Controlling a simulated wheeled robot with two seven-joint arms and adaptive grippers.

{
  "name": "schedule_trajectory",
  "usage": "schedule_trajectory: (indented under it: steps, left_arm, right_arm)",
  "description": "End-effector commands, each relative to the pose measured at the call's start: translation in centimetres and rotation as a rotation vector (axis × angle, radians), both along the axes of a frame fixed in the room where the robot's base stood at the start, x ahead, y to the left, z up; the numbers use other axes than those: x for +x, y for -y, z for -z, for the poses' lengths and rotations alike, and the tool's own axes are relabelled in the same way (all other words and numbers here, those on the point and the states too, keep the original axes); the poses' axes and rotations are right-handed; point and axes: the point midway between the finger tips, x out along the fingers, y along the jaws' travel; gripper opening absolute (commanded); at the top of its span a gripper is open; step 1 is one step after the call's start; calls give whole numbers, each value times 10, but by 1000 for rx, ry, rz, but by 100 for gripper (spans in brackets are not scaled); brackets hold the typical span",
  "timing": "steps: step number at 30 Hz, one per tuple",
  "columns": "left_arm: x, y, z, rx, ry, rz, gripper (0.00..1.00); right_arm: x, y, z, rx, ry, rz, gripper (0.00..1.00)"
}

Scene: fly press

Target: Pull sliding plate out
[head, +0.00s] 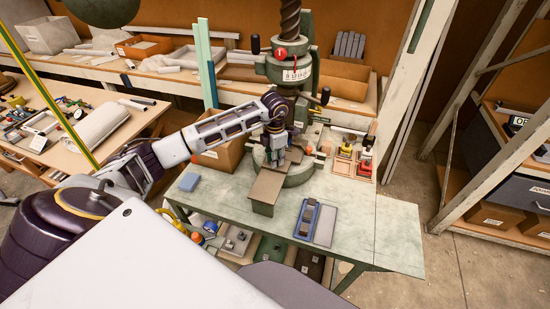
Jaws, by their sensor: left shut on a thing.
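My left gripper (276,158) reaches in from the left, under the press head, and points down at the rear part of the plate. It is shut on the plate, but the exact contact is small and partly hidden by the fingers. My right gripper is out of view.
Small parts bins (342,166) stand right of the press. The table's front right is clear.

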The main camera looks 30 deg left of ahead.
Motion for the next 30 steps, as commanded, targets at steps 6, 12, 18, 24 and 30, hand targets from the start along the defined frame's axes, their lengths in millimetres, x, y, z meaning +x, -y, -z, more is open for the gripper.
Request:
schedule_trajectory:
  steps: [6, 12, 18, 24, 30]
  left_arm:
    - [-1, 0, 0, 1, 1, 0, 0]
    - [-7, 2, 0, 0, 0, 1, 0]
    - [-24, 5, 0, 1, -2, 1, 0]
    - [-49, 11, 0, 1, -2, 2, 0]
    - [-80, 19, 1, 2, -1, 3, 0]
  right_arm:
    - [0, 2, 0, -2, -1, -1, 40]
    - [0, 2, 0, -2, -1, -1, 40]
    - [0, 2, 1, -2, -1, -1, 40]
    - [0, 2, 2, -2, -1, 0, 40]
    - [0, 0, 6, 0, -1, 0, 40]
